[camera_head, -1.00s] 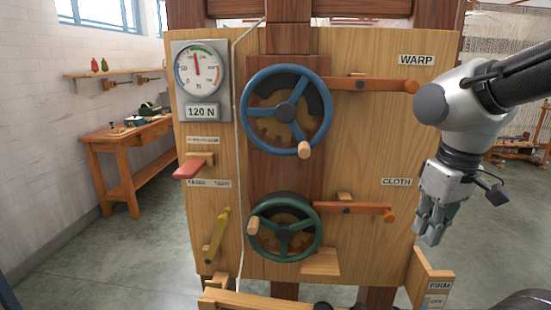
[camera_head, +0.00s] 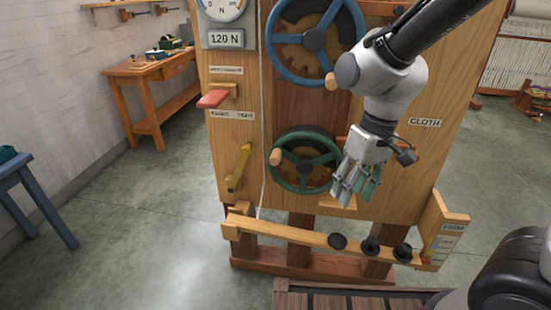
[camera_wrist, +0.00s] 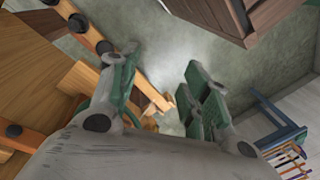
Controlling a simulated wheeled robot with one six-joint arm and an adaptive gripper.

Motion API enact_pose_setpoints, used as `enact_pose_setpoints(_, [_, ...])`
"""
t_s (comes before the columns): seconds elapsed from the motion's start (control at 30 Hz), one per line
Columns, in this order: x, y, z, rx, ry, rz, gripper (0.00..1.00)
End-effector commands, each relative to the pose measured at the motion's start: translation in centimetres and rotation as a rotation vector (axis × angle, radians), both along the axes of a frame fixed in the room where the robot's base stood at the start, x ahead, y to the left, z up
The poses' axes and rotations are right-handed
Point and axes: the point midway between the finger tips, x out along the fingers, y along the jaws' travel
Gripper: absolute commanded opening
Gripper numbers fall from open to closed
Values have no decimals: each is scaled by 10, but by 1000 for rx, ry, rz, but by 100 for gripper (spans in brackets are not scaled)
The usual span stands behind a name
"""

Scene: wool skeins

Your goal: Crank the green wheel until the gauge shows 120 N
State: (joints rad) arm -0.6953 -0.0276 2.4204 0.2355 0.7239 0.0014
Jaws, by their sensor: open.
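The green wheel (camera_head: 334,165) is on the lower part of the wooden panel, with a light wooden crank knob (camera_head: 276,157) at its left side. My gripper (camera_head: 355,192) is open and empty, pointing down in front of the panel, just right of the green wheel and overlapping its right edge in the head view. I cannot tell how far apart they are in depth. The open fingers also show in the wrist view (camera_wrist: 165,95). The gauge (camera_head: 222,8) is cut off at the top, so its needle reading is hidden.
A blue wheel (camera_head: 315,40) is above the green one. A red lever (camera_head: 212,99) and a yellow lever (camera_head: 239,167) are at the left. A rail with black knobs (camera_head: 370,245) crosses below. A workbench (camera_head: 150,80) and a blue stool (camera_head: 28,185) stand at the left.

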Motion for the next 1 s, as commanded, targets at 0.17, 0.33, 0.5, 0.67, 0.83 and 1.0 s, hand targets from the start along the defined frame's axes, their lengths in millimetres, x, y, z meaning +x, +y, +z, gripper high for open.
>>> enact_pose_setpoints(0.17, [-2,125,-82,95,-42,-3,47])
enact_pose_setpoints(0.33, [0,219,-164,190,-224,-115,47])
enact_pose_setpoints(0.5, [31,260,-215,275,-592,-320,47])
enact_pose_setpoints(0.67, [88,237,-179,329,-1024,-568,47])
enact_pose_setpoints(0.83, [109,204,-103,363,-1374,-743,47])
enact_pose_setpoints(1.0, [111,190,-70,371,-1522,-772,47])
